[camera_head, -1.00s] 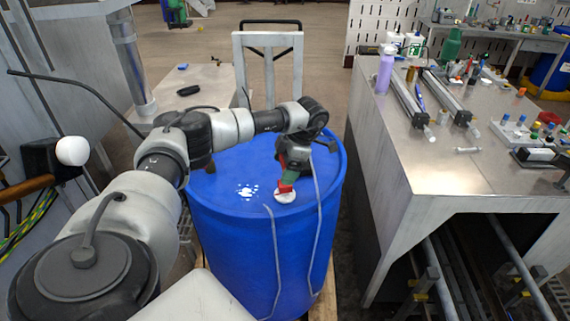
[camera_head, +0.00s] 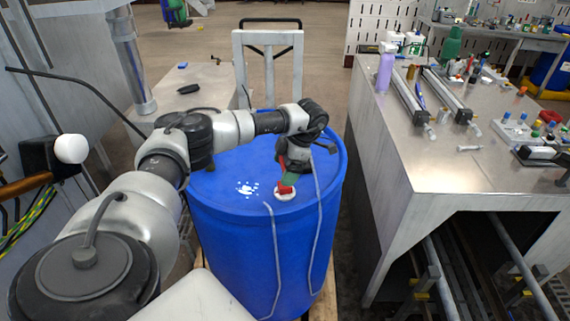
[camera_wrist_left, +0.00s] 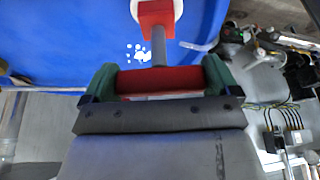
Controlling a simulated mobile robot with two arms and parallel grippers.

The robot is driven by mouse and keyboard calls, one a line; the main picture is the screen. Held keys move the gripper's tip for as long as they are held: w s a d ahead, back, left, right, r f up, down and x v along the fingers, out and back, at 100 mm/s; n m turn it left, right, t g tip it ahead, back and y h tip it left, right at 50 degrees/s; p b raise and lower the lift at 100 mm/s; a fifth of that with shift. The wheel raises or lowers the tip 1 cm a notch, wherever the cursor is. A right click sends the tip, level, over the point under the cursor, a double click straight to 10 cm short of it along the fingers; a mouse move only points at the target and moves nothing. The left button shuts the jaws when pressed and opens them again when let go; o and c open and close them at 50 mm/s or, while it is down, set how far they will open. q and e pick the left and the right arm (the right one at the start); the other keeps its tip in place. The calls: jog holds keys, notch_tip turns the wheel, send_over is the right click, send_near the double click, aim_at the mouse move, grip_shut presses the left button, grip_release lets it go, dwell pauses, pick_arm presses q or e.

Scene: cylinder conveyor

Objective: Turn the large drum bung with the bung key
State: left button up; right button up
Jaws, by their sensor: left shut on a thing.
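The blue drum (camera_head: 235,235) stands upright in the middle of the head view. Its large bung (camera_head: 285,195) is a white round disc on the drum top near the front right. The bung key (camera_head: 286,189) has a red block at its lower end, set on the bung. In the left wrist view the bung key (camera_wrist_left: 159,53) shows a grey shaft between that block and a red crossbar. My left gripper (camera_wrist_left: 160,80), with green fingertips, is shut on the crossbar. In the head view my left gripper (camera_head: 291,168) is just above the bung, partly hidden by its wrist.
A metal workbench (camera_head: 430,165) stands close on the right, with a purple bottle (camera_head: 385,70), rails and small parts. A hand truck frame (camera_head: 239,70) rises behind the drum. A low table (camera_head: 215,82) lies behind left. A grey cable hangs over the drum's front.

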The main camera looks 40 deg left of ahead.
pick_arm(q)
jog(key=shift+f, duration=0.1)
dwell(0.3)
jog(key=m+t+y, duration=0.1)
jog(key=m, duration=0.2)
dwell(0.3)
jog(key=shift+m+t+p, duration=0.3)
jog(key=shift+m+p, duration=0.15)
jog(key=shift+m, duration=0.75)
jog(key=shift+m+t+y, duration=0.3)
jog(key=shift+m, duration=0.5)
jog(key=shift+m+t, duration=0.6)
jog(key=shift+m, duration=1.1)
